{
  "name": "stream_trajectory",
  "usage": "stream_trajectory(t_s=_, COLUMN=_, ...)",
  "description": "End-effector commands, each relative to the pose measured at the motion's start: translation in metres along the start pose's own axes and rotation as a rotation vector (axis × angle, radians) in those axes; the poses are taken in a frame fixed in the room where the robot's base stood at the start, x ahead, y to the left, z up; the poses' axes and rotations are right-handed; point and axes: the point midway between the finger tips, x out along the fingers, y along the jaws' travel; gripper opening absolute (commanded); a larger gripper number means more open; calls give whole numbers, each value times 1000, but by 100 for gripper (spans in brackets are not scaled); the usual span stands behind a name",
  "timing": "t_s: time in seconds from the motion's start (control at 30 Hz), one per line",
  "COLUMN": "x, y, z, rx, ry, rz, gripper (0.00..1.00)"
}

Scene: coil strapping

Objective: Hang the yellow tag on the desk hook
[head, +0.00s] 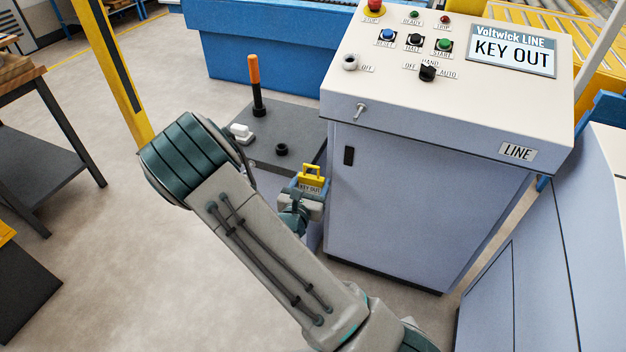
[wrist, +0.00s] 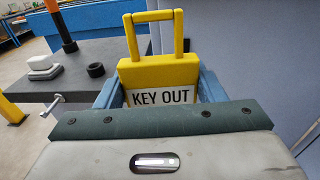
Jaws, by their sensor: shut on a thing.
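The yellow tag (head: 311,178) has a square loop handle on top and a white label reading KEY OUT. In the wrist view the tag (wrist: 158,72) stands upright between the blue fingers. My gripper (head: 309,187) is shut on it, beside the left side of the desk cabinet. The line desk (head: 430,190) has a sloped cream top. A small metal hook (head: 360,110) sticks out of its front edge, up and right of the tag. In the wrist view another metal hook-like piece (wrist: 53,103) shows on the grey stand. The tag is apart from the desk hook.
A grey stand (head: 290,128) with an orange-handled lever (head: 255,85), a white block and a black ring is left of the desk. A yellow post (head: 115,70) and a workbench (head: 45,115) stand at left. The floor between is clear.

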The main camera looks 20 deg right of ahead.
Motion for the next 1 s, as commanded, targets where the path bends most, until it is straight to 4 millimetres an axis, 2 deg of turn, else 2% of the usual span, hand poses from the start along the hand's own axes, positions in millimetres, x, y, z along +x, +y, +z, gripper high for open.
stream_trajectory(t_s=0.3, x=16, y=-25, z=41, rx=13, ry=66, rz=-73, gripper=26)
stream_trajectory(t_s=0.7, x=21, y=-59, z=95, rx=15, ry=136, rz=-85, gripper=26)
stream_trajectory(t_s=1.0, x=20, y=-72, z=116, rx=9, ry=164, rz=-76, gripper=26)
